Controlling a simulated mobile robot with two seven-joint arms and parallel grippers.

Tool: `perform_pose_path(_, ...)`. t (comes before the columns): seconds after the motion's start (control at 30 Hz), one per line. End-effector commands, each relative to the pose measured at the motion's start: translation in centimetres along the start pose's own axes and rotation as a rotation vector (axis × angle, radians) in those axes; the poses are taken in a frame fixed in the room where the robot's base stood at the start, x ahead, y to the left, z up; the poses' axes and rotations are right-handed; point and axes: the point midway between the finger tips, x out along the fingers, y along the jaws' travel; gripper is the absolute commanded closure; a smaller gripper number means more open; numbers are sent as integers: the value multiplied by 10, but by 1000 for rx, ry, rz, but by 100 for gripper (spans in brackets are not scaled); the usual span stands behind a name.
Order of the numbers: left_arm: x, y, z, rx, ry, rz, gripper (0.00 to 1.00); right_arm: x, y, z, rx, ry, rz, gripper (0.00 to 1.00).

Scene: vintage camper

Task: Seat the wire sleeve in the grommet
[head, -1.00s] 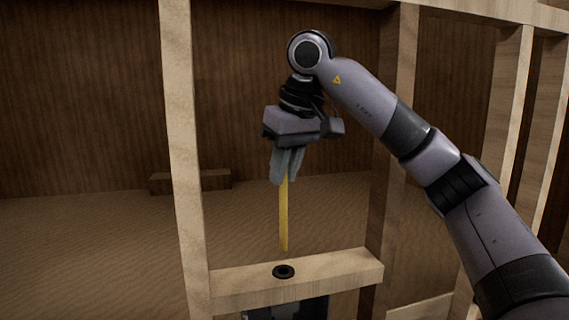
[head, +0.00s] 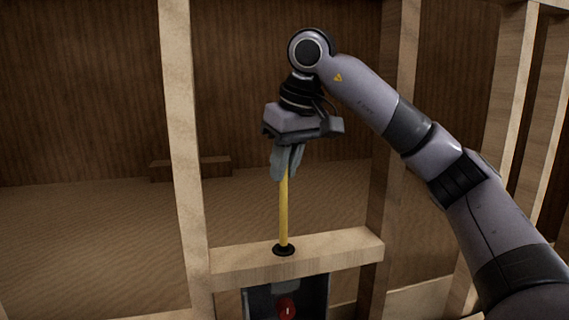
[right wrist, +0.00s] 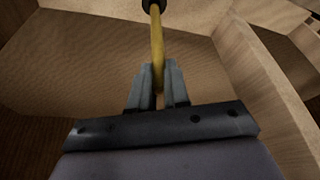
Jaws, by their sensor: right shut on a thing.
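The yellow wire sleeve (head: 283,215) hangs upright below my right gripper (head: 285,172). My right gripper is shut on its upper part. The black grommet (head: 284,249) sits on the top face of the wooden crosspiece, and the sleeve's lower end meets it. I cannot tell how deep the sleeve's end goes in. In the right wrist view the sleeve (right wrist: 157,40) runs from between the fingers (right wrist: 158,90) to the dark grommet (right wrist: 152,5) at the top edge. My left gripper is not in view.
The wooden crosspiece (head: 345,247) spans between a left stud (head: 182,150) and a right stud (head: 392,150). Below it is a dark box (head: 257,300) with a red part (head: 287,308). A low wooden block (head: 190,168) lies by the back wall.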

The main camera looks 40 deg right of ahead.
Motion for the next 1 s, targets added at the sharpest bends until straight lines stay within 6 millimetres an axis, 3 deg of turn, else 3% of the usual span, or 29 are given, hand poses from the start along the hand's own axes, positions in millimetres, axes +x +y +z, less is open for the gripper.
perform_pose_path(1.0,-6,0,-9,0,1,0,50,-1,0,0,0,0,0,100)
